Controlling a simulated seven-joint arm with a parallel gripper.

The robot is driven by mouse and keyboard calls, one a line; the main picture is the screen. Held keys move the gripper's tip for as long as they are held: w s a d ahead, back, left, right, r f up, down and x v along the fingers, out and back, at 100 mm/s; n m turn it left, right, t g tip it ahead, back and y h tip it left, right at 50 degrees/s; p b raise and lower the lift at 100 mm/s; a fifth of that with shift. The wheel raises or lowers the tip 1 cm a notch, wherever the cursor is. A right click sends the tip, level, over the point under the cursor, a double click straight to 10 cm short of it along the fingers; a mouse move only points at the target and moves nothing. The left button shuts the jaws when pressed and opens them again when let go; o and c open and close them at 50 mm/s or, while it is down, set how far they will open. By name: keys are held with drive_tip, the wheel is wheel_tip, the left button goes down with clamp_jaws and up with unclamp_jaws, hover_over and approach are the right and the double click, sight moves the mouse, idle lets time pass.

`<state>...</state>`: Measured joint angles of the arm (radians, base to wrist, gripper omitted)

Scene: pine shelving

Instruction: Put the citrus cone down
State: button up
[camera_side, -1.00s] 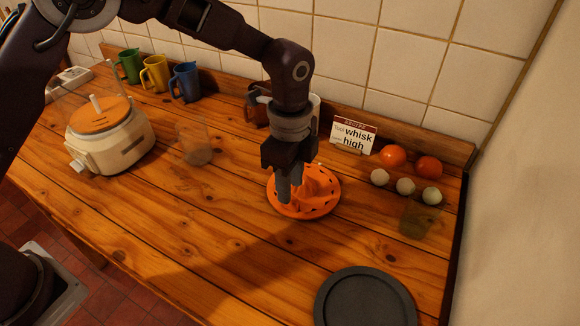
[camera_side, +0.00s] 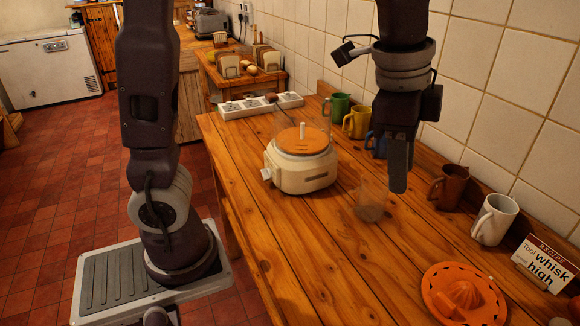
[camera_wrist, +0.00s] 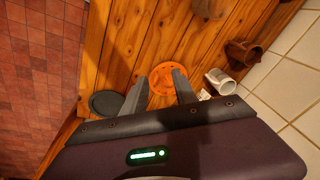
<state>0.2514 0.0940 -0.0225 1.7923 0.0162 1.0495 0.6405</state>
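The orange citrus cone (camera_side: 462,293) sits upright on its wide slotted disc on the wooden counter, at the lower right of the side view. It also shows in the wrist view (camera_wrist: 165,78), beyond my fingertips. My gripper (camera_side: 398,185) is raised above the counter, to the left of the cone and well apart from it in the side view. In the wrist view my gripper's two fingers (camera_wrist: 158,85) are spread with nothing held between them.
A food processor (camera_side: 302,172) with an orange lid and a clear cup (camera_side: 370,208) stand left of my gripper. Mugs, including brown (camera_side: 451,187) and white (camera_side: 494,220), line the wall. A recipe card (camera_side: 544,263) is right. A dark round plate (camera_wrist: 105,103) shows in the wrist view.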

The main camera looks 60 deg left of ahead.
drive_tip(key=s+a+n+t, duration=0.1)
drive_tip(key=s+a+n, duration=0.2)
drive_tip(key=s, duration=0.3)
drive_tip(key=s+a+n+t, duration=0.1)
drive_tip(key=s+a+n, duration=0.2)
drive_tip(key=s+n, duration=0.1)
drive_tip(key=s+a+f+n+t, duration=0.1)
drive_tip(key=s+a+n, duration=0.2)
drive_tip(key=s, duration=0.4)
drive_tip(key=shift+s+n, duration=0.3)
